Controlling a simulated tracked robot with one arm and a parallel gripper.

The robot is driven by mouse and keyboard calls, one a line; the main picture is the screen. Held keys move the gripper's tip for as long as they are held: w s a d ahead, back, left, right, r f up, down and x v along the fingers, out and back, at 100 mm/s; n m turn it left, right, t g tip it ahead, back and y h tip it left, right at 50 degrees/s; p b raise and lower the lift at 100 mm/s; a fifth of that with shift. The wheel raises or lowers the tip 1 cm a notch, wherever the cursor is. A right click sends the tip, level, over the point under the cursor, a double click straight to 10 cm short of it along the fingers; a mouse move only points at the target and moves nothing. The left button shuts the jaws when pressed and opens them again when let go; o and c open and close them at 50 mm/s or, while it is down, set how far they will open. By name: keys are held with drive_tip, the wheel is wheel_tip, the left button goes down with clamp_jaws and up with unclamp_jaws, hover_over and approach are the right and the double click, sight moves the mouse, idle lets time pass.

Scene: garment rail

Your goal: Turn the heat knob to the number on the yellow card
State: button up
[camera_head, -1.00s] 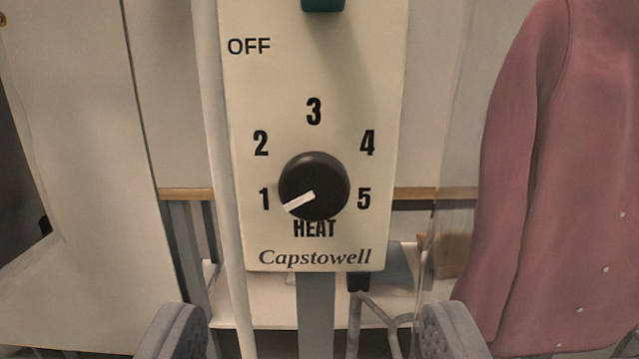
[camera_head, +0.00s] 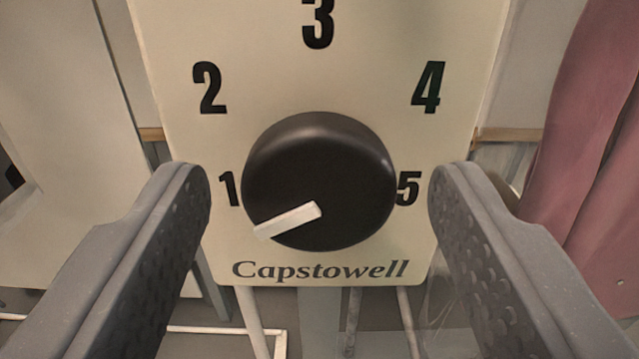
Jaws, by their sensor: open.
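The black round heat knob (camera_head: 330,165) sits on a cream panel (camera_head: 320,85) with the numbers 1 to 5 around it. Its white pointer (camera_head: 287,220) points down and left, a little below the 1. My gripper (camera_head: 319,190) is open, with one grey padded finger on each side of the knob. Both fingertips are apart from the knob in the picture, and the left one is close to the 1. The yellow card is not in view.
A pink garment (camera_head: 590,150) hangs at the right. A pale board or cloth (camera_head: 60,150) stands at the left. The name Capstowell is printed below the knob. Pale tubes and a grey post are under the panel.

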drive_tip(key=c, duration=1)
drive_tip(key=shift+o, duration=0.2)
drive_tip(key=shift+f+b, duration=0.1)
drive_tip(key=shift+b, duration=0.35)
drive_tip(key=shift+f+m+b, duration=0.2)
drive_tip(key=shift+m+b, duration=0.9)
drive_tip(key=shift+b, duration=0.15)
drive_tip(key=m+b, duration=0.4)
drive_tip(key=b, duration=0.1)
drive_tip(key=m+b, duration=0.5)
drive_tip(key=shift+m+b, duration=0.3)
drive_tip(key=shift+b, duration=0.1)
drive_tip(key=shift+r, duration=0.1)
